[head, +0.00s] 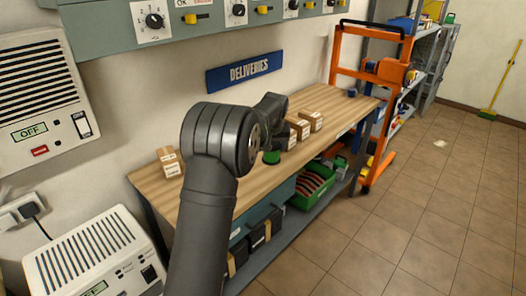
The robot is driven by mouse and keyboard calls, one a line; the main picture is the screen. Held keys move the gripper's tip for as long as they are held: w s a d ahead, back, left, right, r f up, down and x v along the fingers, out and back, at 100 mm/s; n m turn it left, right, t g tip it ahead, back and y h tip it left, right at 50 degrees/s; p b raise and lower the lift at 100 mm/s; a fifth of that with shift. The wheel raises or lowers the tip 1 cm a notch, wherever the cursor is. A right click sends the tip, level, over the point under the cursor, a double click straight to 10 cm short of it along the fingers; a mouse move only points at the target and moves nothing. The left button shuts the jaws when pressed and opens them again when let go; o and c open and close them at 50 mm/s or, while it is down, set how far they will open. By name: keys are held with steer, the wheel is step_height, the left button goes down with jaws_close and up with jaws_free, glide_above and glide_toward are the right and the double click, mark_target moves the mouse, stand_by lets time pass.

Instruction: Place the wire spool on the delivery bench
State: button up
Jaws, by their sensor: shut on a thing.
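The wooden delivery bench (152,190) stands along the wall under the blue DELIVERIES sign (243,73). My gripper (271,149) is over the bench top, partly hidden behind my dark arm. It is shut on the wire spool (271,158), of which a small green part shows below the jaws. I cannot tell whether the spool touches the bench top or hangs just above it.
Small cartons (297,128) stand just right of the spool, and another carton (169,161) stands at the bench's left end. A green crate (312,189) sits on the shelf below. An orange lift frame (374,95) stands past the right end. Bare wood lies left of the spool.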

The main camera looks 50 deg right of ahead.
steer(key=shift+w+a+f, duration=0.1)
steer(key=shift+w+f, duration=1)
steer(key=shift+f, duration=0.2)
steer(key=shift+w+a+f, duration=0.1)
steer(key=shift+w+f, duration=0.95)
steer(key=shift+f, duration=0.25)
steer(key=shift+w+a+f, duration=0.1)
steer(key=shift+w+f, duration=1)
steer(key=shift+f, duration=0.2)
steer(key=shift+f, duration=0.15)
steer(key=o, duration=1.2)
steer(key=shift+r, duration=0.45)
steer(key=v, duration=1.1)
steer(key=shift+s+a+r, duration=0.1)
steer(key=shift+s, duration=0.05)
